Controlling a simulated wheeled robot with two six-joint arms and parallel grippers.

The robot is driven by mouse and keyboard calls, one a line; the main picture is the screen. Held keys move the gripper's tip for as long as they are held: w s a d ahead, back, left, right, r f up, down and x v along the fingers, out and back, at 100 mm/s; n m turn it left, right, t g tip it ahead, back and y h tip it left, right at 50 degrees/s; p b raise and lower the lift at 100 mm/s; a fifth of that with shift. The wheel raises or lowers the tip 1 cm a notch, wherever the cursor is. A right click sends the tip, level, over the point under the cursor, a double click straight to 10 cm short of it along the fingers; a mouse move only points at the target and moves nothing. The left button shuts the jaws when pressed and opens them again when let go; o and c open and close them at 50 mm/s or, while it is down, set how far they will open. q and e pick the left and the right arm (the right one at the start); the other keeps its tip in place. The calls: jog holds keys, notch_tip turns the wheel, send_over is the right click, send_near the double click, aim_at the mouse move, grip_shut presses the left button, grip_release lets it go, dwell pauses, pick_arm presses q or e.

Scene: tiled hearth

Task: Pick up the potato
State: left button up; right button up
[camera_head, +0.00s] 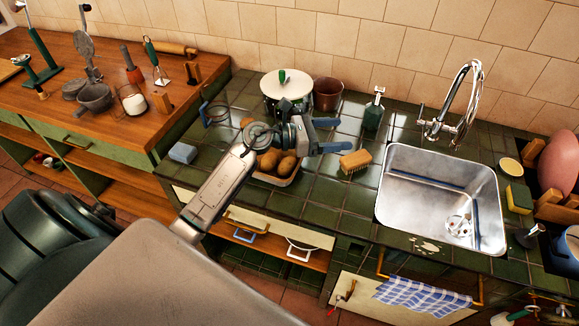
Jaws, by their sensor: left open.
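Several brown potatoes (285,166) lie together in a shallow tray (284,182) on the dark green tiled counter. Part of the tray and some potatoes are hidden behind my left arm. Another brown, rounded thing (246,122), perhaps a potato, shows just behind the arm. My left gripper (343,134) is open, with its blue-grey fingers pointing right. In the picture it lies above and to the right of the potatoes, with nothing seen between its fingers. My right gripper is not in view.
A soap bottle (374,108) stands at the back.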

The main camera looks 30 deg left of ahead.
pick_arm(q)
notch_tip(320, 180, down, 4)
jog(key=a+m+g+y, duration=0.3)
jog(key=m+g, duration=0.2)
jog(key=m+g+y, duration=0.3)
jog(key=g+y, duration=0.1)
jog(key=y, duration=0.1)
send_over(285, 161)
jog(key=w+d, duration=0.2)
notch_tip(285, 161, down, 4)
jog(key=shift+d+r, duration=0.15)
jog(key=shift+r, duration=0.05)
jog(key=s+a+g+y, duration=0.2)
jog(key=a, duration=0.3)
jog(key=shift+m, duration=0.5)
jog(key=b+x, duration=0.5)
jog(key=x, duration=0.1)
jog(key=shift+a+f+b, duration=0.1)
jog(key=shift+b, duration=0.3)
jog(key=shift+b+x, duration=0.95)
jog(key=shift+x, duration=0.2)
jog(key=shift+p+x, duration=0.4)
jog(key=shift+x, duration=0.55)
jog(key=shift+s, duration=0.15)
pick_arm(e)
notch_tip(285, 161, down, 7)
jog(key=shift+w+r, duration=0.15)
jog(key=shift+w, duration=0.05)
